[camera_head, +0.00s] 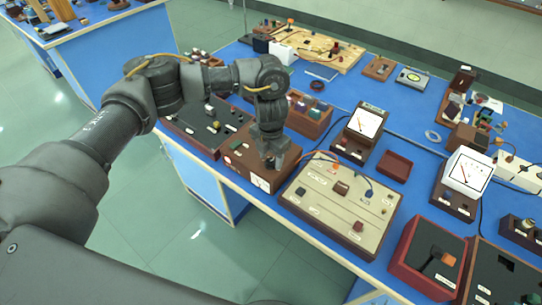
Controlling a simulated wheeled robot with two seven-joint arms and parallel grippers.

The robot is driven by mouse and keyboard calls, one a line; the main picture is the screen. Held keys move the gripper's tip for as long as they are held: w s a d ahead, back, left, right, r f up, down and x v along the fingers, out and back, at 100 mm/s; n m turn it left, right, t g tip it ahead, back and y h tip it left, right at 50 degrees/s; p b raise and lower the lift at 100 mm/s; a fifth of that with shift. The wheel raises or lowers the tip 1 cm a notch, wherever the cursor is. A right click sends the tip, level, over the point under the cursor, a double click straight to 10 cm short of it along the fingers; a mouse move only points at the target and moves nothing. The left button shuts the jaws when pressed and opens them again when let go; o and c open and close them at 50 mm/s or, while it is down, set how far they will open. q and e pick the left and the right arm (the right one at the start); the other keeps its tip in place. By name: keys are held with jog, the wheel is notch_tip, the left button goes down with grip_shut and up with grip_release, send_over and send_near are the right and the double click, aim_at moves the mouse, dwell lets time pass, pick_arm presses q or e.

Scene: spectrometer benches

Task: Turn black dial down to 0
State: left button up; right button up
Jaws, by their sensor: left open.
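My left gripper (273,161) points down over a brown wooden box (240,158) near the front edge of the blue bench. It is open, with its fingertips close to the box top. The box carries a white label plate (260,183) on its front part. A black dial cannot be made out clearly; the gripper covers part of the box top. I cannot tell whether the fingers touch anything there. My right gripper is not in view.
A beige panel (318,203) with knobs and cables lies right of the gripper. A white-faced meter (368,123) stands behind it, beside an empty red tray (394,166). A dark panel (196,127) with knobs lies left. Open floor (200,230) is in front.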

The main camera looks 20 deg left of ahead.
pick_arm(q)
jog(key=shift+f, duration=0.35)
jog(key=shift+c, duration=0.4)
jog(key=c, duration=0.9)
